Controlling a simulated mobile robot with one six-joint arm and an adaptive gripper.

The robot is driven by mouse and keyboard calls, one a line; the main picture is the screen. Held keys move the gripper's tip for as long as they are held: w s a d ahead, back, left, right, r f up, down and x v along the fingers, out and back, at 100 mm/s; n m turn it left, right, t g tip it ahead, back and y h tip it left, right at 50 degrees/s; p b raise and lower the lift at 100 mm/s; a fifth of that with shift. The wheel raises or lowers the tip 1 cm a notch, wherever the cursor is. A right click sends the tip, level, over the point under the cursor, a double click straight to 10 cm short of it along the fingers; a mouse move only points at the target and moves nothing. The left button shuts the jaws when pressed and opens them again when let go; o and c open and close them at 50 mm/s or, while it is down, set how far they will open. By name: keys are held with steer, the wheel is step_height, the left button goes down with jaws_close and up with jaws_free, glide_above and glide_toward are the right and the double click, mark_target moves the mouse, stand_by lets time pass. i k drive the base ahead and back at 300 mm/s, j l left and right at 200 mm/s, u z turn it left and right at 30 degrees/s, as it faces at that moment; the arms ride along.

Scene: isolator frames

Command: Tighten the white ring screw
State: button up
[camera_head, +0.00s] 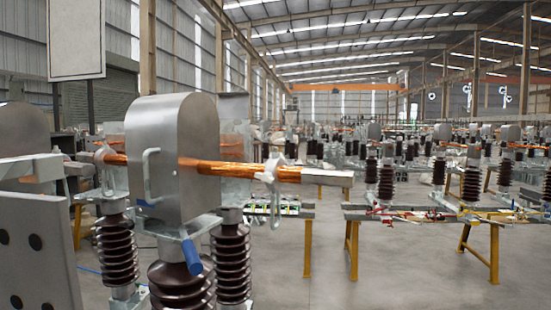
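A white loop-shaped ring (149,177) stands upright against the front of a rounded grey metal housing (190,130). It may be the ring screw, but its threaded part cannot be made out. A second pale ring-like fitting (271,174) sits on the copper-coloured bar (235,171) that runs out of the housing to the right, near its grey end (335,178). Which of the two is the white ring screw, and how tight either is, cannot be told. My gripper is not clearly in view, so its distance from these parts cannot be judged.
Dark ribbed insulators (232,262) stand under the housing. A blue-tipped lever (192,257) hangs below it. A pale plate with dark holes (35,255) fills the lower left. Frames on yellow legs (482,255) stand to the right. Grey floor (390,270) is open at lower right.

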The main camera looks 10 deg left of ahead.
mark_target(267, 177)
steer(key=l+u, duration=0.1)
steer(key=u, duration=0.25)
steer(key=l+u, duration=0.15)
steer(key=u, duration=0.2)
steer(key=l+u, duration=0.1)
steer(key=u, duration=0.25)
